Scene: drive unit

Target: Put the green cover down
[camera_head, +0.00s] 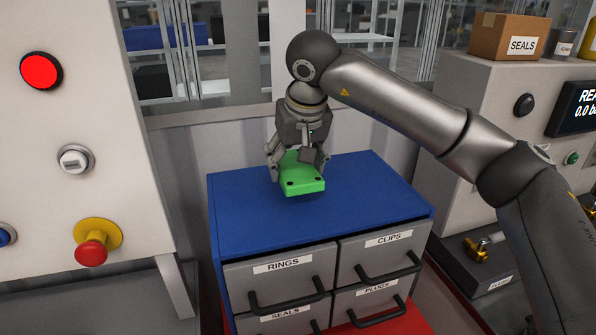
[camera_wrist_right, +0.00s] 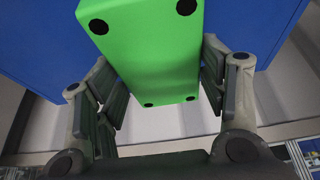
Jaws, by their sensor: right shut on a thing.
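The green cover (camera_head: 303,184) is a bright green block with dark round holes at its corners. My right gripper (camera_head: 299,170) is shut on it and holds it over the rear part of the blue cabinet top (camera_head: 370,190). In the right wrist view the cover (camera_wrist_right: 150,50) sits between the two fingers of the gripper (camera_wrist_right: 160,85), with the blue top beyond it. I cannot tell whether the cover touches the blue top or hangs just above it. My left gripper is not in view.
The cabinet has grey drawers labelled RINGS (camera_head: 290,275), CLIPS (camera_head: 385,255), SEALS and PLUGS, all closed. The blue top is clear around the cover. A panel with a red button (camera_head: 41,70) stands at left. A SEALS box (camera_head: 508,38) sits on the machine at right.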

